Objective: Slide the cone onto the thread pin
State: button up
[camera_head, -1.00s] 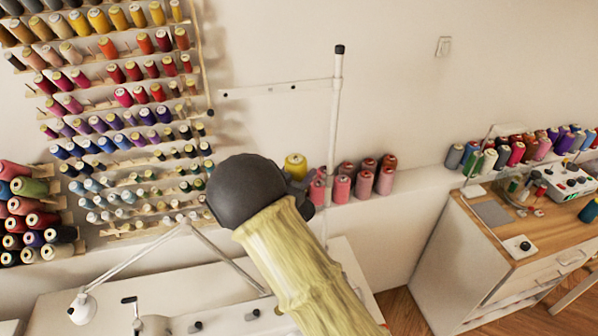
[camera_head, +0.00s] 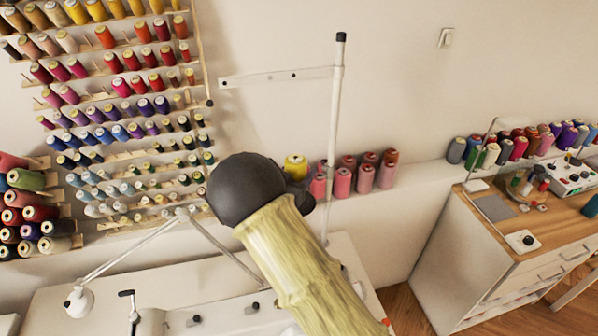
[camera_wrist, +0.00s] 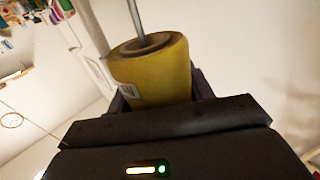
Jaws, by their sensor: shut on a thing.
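A yellow thread cone (camera_head: 295,166) shows just past the dark end of my arm in the head view, in front of the white wall. In the wrist view the cone (camera_wrist: 158,75) sits between the dark fingers of my gripper (camera_wrist: 160,97), which is shut on it. A thin grey thread pin (camera_wrist: 135,18) meets the opening in the cone's end face. How far the pin reaches inside is hidden. In the head view my arm covers most of the gripper and the pin cannot be made out.
A tall white pole (camera_head: 335,130) with a side bar (camera_head: 270,78) rises right of the cone. Pink and red spools (camera_head: 355,175) stand on the ledge behind. A thread rack (camera_head: 115,110) fills the left wall. A wooden-topped cabinet (camera_head: 520,225) stands at right.

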aim_at(299, 157)
jog(key=shift+f, duration=0.3)
jog(key=shift+f+b, duration=1.45)
jog(key=shift+f, duration=0.3)
jog(key=shift+f+b, duration=0.3)
jog(key=shift+f, duration=0.15)
jog(key=o, duration=1.1)
jog(key=shift+o, duration=0.2)
jog(key=shift+r, duration=0.15)
notch_tip(299, 157, up, 10)
jog(key=shift+f+b, duration=0.1)
jog(key=shift+b, duration=0.5)
